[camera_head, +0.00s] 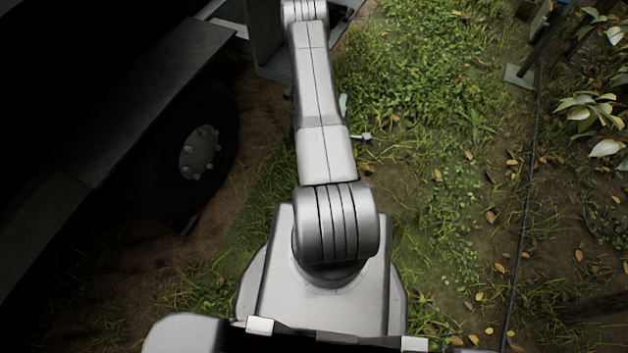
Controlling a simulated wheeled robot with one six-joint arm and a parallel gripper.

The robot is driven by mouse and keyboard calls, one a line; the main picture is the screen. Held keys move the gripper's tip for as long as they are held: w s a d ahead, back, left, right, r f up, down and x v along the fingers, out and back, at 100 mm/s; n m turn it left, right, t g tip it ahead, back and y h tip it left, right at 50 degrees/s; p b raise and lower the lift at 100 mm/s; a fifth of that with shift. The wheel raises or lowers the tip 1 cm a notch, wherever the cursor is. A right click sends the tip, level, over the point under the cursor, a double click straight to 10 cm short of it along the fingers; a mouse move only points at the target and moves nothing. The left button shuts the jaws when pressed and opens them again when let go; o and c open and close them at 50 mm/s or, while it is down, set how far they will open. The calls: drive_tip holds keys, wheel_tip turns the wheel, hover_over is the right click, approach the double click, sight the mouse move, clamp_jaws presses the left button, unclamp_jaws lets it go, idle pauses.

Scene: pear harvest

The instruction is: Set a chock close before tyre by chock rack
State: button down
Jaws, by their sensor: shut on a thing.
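The tyre (225,125) is a dark wheel with a pale grey bolted hub, under the vehicle body at the left. It stands on bare brown soil. A grey upright metal piece with a flat foot (280,70) stands at the top, left of my arm; it may be part of the chock rack, but I cannot tell. My arm reaches from the bottom middle to the top edge and hides what is behind it. I cannot make out my gripper or a chock. The ground before the tyre is partly in shadow.
The dark vehicle body with a grey side step (150,100) fills the left. Small pale objects (362,136) lie by my arm's right edge, unclear. A thin dark line (528,200) runs along the right, near leafy branches (590,105). Grass between is open.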

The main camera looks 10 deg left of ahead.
drive_tip(key=shift+m+h, duration=0.4)
drive_tip(key=shift+m, duration=0.1)
drive_tip(key=shift+w+d+f+b, duration=0.1)
drive_tip(key=shift+w+f+b, duration=0.35)
drive_tip(key=shift+f+b, duration=5)
drive_tip(key=shift+w+f+b, duration=0.4)
drive_tip(key=shift+f+b, duration=1.65)
drive_tip(key=shift+f, duration=6.65)
drive_tip(key=shift+w+d+f+b, duration=0.1)
drive_tip(key=shift+w+f+b, duration=0.35)
drive_tip(key=shift+f+b, duration=5)
drive_tip(key=shift+f+p, duration=1.7)
drive_tip(key=shift+f, duration=0.55)
drive_tip(key=c, duration=1.2)
unclamp_jaws()
